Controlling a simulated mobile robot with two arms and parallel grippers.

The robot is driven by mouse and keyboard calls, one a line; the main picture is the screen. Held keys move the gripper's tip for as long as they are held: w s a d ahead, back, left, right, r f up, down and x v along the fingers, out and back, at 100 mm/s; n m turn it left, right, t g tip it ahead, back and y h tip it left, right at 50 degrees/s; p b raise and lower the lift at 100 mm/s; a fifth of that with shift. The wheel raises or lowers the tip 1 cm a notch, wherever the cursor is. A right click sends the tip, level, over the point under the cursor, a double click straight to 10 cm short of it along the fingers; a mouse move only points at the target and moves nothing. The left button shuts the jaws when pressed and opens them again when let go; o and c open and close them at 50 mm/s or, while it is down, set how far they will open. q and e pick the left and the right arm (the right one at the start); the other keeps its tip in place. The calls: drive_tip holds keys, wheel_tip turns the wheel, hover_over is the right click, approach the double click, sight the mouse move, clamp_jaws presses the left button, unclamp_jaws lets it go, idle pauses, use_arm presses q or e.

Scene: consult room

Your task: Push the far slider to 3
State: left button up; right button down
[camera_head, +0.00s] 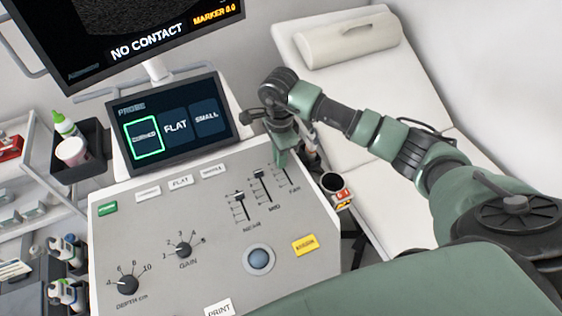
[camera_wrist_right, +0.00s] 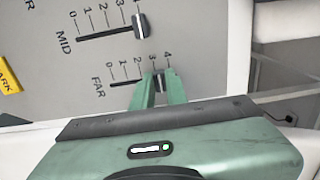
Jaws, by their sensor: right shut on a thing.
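The ultrasound console (camera_head: 130,235) has three sliders on its sloped panel. The far slider (camera_wrist_right: 159,82) shows in the right wrist view with its dark knob between my fingers, near the 3 mark; whether it sits exactly on 3 or slightly toward 4 I cannot tell. My right gripper (camera_wrist_right: 158,90) is shut on this knob, one green finger on either side. In the head view my right gripper (camera_head: 281,158) reaches down at the panel's upper right and hides the far knob. My left gripper is in neither view.
The mid slider (camera_head: 257,174) and near slider (camera_head: 239,196) stand left of the far one. A trackball (camera_head: 259,259) and yellow button (camera_head: 305,244) lie below. The probe screen (camera_head: 175,130) rises behind the panel. A white couch (camera_head: 345,95) is at the right.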

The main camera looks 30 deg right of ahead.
drive_tip(key=c, duration=1.7)
unclamp_jaws()
drive_tip(key=shift+s, duration=0.25)
drive_tip(key=o, duration=0.3)
drive_tip(key=shift+s, duration=0.1)
drive_tip(key=shift+r, duration=0.1)
drive_tip(key=shift+r, duration=0.4)
wheel_tip(320, 180, up, 6)
drive_tip(key=shift+f+b, duration=0.25)
drive_tip(key=shift+b, duration=0.75)
drive_tip(key=shift+r, duration=0.65)
